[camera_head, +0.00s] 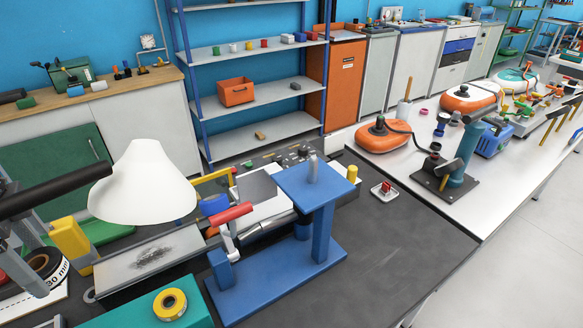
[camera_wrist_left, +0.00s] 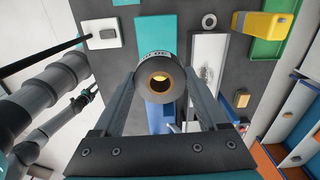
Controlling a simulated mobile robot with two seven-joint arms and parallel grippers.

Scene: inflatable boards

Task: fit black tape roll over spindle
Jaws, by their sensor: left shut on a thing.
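My left gripper (camera_head: 28,262) is at the lower left of the head view, shut on a black tape roll (camera_head: 52,277) with a white label reading "30 mm". In the left wrist view the roll (camera_wrist_left: 160,98) sits between the two fingers (camera_wrist_left: 160,82), its open cardboard core facing the camera; something yellow shows through the core. A grey rounded upright peg (camera_head: 313,168) stands on the blue stand (camera_head: 285,275); I cannot tell whether it is the spindle. The held roll is well left of it and apart from it.
A teal block (camera_head: 115,316) carries a yellow tape roll (camera_head: 170,304). A white lamp shade (camera_head: 145,185) hangs over the bench between the gripper and the blue stand. A smudged tray (camera_head: 150,262) lies behind the teal block.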

